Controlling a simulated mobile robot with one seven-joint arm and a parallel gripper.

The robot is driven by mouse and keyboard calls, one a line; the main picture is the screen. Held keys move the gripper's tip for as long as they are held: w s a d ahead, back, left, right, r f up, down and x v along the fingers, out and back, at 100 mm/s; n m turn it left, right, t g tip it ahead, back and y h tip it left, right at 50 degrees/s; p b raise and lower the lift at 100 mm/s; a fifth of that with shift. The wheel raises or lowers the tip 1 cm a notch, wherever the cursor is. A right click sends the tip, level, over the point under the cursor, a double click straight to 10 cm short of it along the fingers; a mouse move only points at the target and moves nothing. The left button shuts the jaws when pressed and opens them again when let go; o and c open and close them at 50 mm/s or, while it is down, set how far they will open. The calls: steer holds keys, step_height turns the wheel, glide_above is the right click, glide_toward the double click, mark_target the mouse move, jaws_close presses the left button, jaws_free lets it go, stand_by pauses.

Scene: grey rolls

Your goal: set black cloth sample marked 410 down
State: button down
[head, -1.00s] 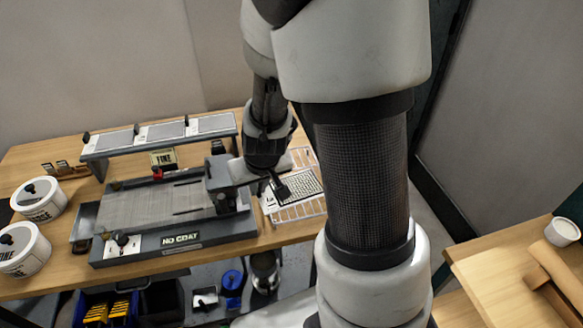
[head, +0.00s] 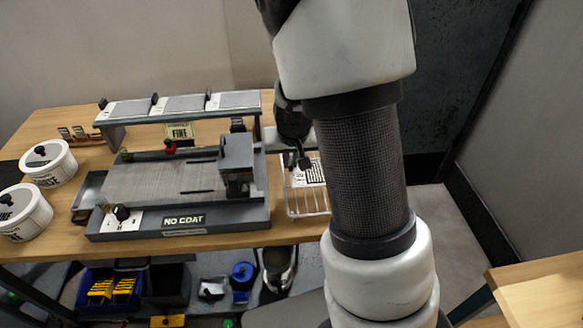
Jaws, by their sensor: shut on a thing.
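My gripper (head: 303,162) is over the wire rack (head: 307,214), to the right of the coating machine. Its fingers are small and dark here, shut on the dark tab of a flat sample (head: 316,176). The sample shows a pale border and a dark patterned face, lies roughly level, and is partly hidden by my arm. I cannot read a 410 mark on it. I cannot tell whether it touches the rack or hangs just above it.
The grey machine (head: 150,184), signed NO COAT, stands close left of the rack. A raised shelf (head: 185,104) with several grey panels stands behind. White tubs (head: 22,210) stand at the left. Bins (head: 110,285) sit below the table. My arm hides the rack's right side.

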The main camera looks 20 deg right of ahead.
steer(key=shift+f, duration=0.9)
steer(key=shift+f, duration=0.1)
steer(key=c, duration=1.8)
jaws_free()
steer(key=shift+c, duration=0.2)
steer(key=s+a+r+y+p, duration=0.1)
steer(key=s+a+r+p, duration=0.1)
steer(key=s+r, duration=0.45)
steer(key=s+a+r+n+p, duration=0.1)
steer(key=s+r+p, duration=0.15)
steer(key=r, duration=0.65)
steer(key=s+a+r+y+p, duration=0.1)
steer(key=s+a+r, duration=0.1)
steer(key=s+r, duration=0.45)
steer(key=s+r+n+t+h, duration=0.1)
steer(key=s+r, duration=0.6)
steer(key=shift+s+d, duration=0.15)
steer(key=shift+s, duration=0.1)
